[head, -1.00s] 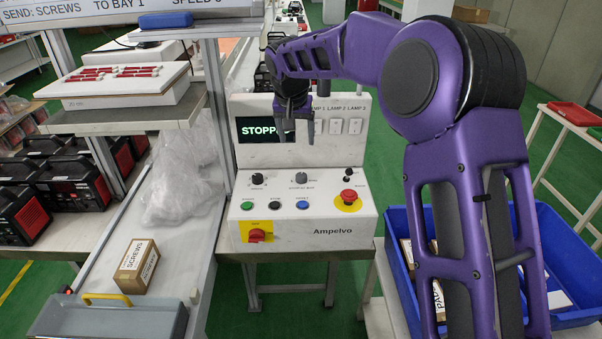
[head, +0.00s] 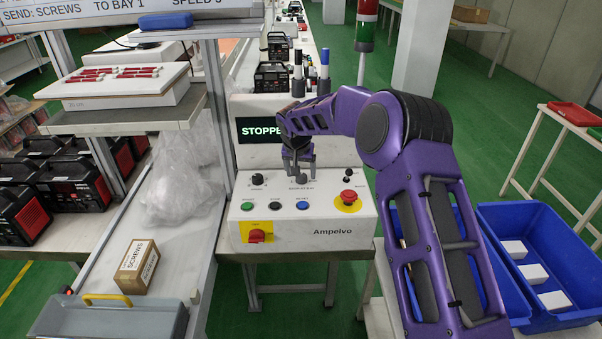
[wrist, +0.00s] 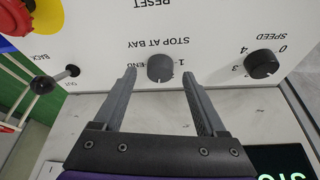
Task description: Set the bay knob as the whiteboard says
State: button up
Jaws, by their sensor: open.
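The bay knob (wrist: 159,68) is a grey round knob under the words STOP AT BAY on the white control panel (head: 335,225). The marks END and 1 show beside it; other marks are hidden, and I cannot tell its setting. My gripper (wrist: 160,74) is open, with one finger on each side of the knob; contact is not clear. In the head view my gripper (head: 298,172) hangs over the panel's middle and hides the knob. The whiteboard (head: 100,18), cut off at the top, reads SEND: SCREWS TO BAY 1, with the speed figure partly cropped.
The speed knob (wrist: 262,64) and a small lever (wrist: 72,71) flank the bay knob. Green, black and blue buttons, a red emergency button (head: 348,197) and a red switch (head: 257,236) are close by. The display (head: 260,130) begins STOPPE, partly hidden by my arm.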

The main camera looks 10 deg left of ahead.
jog(key=shift+w+f, duration=0.15)
jog(key=shift+f, duration=0.3)
grip_shut()
